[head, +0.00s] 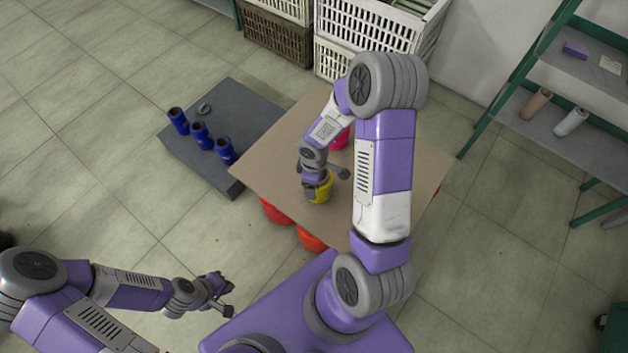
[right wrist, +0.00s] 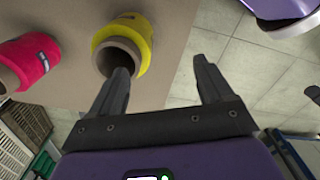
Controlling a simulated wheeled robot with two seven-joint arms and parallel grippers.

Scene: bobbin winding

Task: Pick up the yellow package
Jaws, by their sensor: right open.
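The yellow package (head: 323,190) is a short spool-like roll on the brown table (head: 270,165). My right gripper reaches down beside it and partly covers it in the head view. In the right wrist view, the yellow package (right wrist: 138,38) shows its hollow end. The open right gripper (right wrist: 163,78) has its left finger overlapping that opening, with its right finger over the floor beyond the table edge. Nothing is held between them; whether the left finger touches the package is unclear. My left gripper (head: 222,284) is low at the left over the floor, too small to read.
A pink roll (right wrist: 30,62) lies beside the yellow one. A dark low platform (head: 215,105) holds several blue spools (head: 200,134). White crates (head: 350,28) stand behind. A grey shelf (head: 545,105) with rolls is at right. Red round objects (head: 311,238) show under the table edge.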

